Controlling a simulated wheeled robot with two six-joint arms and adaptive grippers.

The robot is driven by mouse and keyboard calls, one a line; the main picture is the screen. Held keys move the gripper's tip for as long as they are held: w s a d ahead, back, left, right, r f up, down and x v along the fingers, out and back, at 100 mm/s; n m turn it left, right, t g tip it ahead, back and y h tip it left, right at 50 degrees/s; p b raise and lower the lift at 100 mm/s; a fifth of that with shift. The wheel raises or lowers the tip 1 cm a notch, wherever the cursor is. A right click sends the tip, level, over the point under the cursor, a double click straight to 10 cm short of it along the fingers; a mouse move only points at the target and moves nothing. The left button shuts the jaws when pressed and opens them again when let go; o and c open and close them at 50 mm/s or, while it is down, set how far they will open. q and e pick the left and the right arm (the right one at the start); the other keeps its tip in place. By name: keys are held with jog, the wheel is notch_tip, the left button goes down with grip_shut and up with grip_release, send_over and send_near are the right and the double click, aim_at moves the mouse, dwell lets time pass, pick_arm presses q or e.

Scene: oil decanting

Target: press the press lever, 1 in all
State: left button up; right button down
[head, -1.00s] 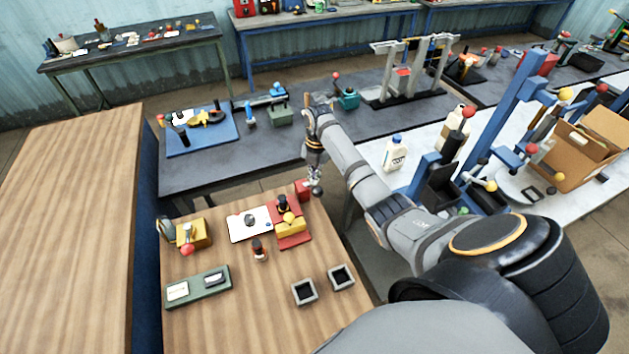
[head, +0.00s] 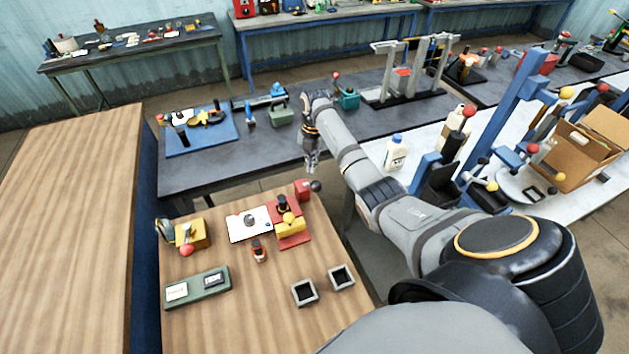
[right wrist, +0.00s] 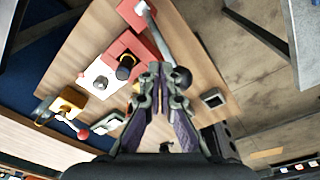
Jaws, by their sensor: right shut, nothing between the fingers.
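The red press (head: 293,232) stands at the back right of the near wooden table, with a yellow block and a dark plunger. Its lever ends in a black ball knob (head: 316,185) beside a small red block (head: 303,188). In the right wrist view the lever (right wrist: 162,42) is a grey rod with a black ball (right wrist: 182,77). My right gripper (head: 311,170) is shut and empty, pointing down just above the knob in the head view. In the wrist view its fingertips (right wrist: 161,72) are left of the ball, apart from it. My left gripper is not in view.
A white plate with a grey piece (head: 249,221) lies left of the press. A yellow device with a red knob (head: 192,235), a green tray (head: 198,286), a small red-topped item (head: 258,250) and two square cups (head: 304,291) share the table. The front middle is clear.

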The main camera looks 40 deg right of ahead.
jog(key=w+r, duration=0.1)
jog(key=w+r+b, duration=0.1)
jog(key=w, duration=0.1)
jog(key=shift+d+r, duration=0.35)
dwell(0.7)
